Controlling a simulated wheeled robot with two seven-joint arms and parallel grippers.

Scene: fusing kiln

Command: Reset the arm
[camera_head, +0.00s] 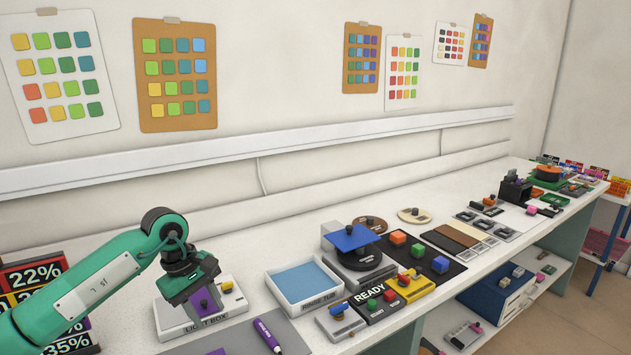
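My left arm (100,280) is green and comes in from the left. Its dark gripper (205,301) points down over the white light box (222,312), which has a yellow knob (227,286). A small purple piece (207,299) shows at the fingertips. I cannot tell whether the fingers grip it or it sits on the box behind them, nor how far apart they are. My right gripper is not in view.
A blue-filled rinse tray (334,300) stands right of the light box. A purple pen (267,335) lies on a grey mat (290,340) in front. A round stand with a blue plate (351,237), a READY panel (377,300) and coloured blocks (398,238) are farther right.

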